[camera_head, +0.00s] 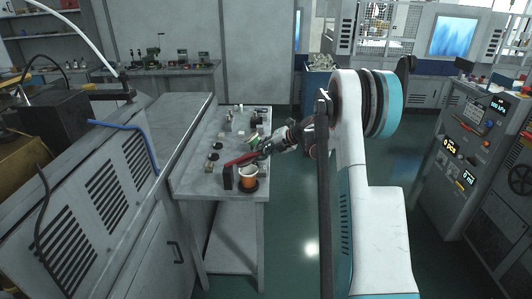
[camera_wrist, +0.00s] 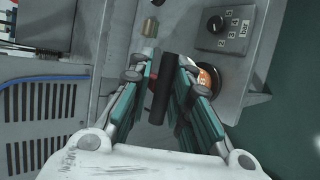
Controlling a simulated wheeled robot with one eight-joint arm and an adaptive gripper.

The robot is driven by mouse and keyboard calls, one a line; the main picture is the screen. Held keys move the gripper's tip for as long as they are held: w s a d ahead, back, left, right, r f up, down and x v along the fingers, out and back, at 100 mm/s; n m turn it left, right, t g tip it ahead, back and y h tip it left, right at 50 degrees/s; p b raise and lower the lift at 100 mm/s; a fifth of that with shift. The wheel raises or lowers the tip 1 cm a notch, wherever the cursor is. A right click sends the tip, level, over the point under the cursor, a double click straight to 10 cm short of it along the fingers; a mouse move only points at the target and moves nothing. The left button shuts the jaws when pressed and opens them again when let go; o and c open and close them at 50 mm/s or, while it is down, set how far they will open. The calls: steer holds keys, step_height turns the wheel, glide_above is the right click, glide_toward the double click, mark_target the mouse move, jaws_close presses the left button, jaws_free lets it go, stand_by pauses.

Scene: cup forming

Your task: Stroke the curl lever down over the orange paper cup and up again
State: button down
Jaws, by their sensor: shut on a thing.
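The orange paper cup (camera_head: 249,182) stands upright on a dark round base near the front edge of the grey bench, its pale rim uppermost. In the wrist view the cup (camera_wrist: 208,77) is partly hidden behind my right finger. The curl lever (camera_head: 240,159) is a red arm running from above a black post (camera_head: 228,177), left of the cup, up to my gripper. It slopes slightly upward to the right, above the cup. My gripper (camera_head: 264,147) is shut on the lever. In the wrist view a dark bar (camera_wrist: 159,95) lies between my fingers (camera_wrist: 165,72).
The bench (camera_head: 190,180) carries several small fixtures behind the cup. A dial with numbers (camera_wrist: 214,24) sits on a box near the cup. A grey louvred cabinet (camera_head: 100,180) stands left of the bench. A control console (camera_head: 462,150) stands far right, with open floor between.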

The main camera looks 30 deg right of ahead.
steer(key=a+r, duration=0.1)
steer(key=w+a+r+p, duration=0.1)
steer(key=r, duration=0.1)
steer(key=w+a+r, duration=0.1)
steer(key=r, duration=0.1)
steer(key=shift+w+a+r+p, duration=0.15)
steer(key=shift+a+r+p, duration=0.05)
steer(key=shift+a+p, duration=0.1)
steer(key=w+a+r, duration=0.3)
steer(key=w+a, duration=0.1)
steer(key=a, duration=0.2)
steer(key=shift+a+p, duration=0.35)
steer(key=c, duration=1.6)
jaws_free()
steer(key=shift+w+a, duration=0.15)
steer(key=shift+w, duration=0.1)
steer(key=shift+r, duration=0.1)
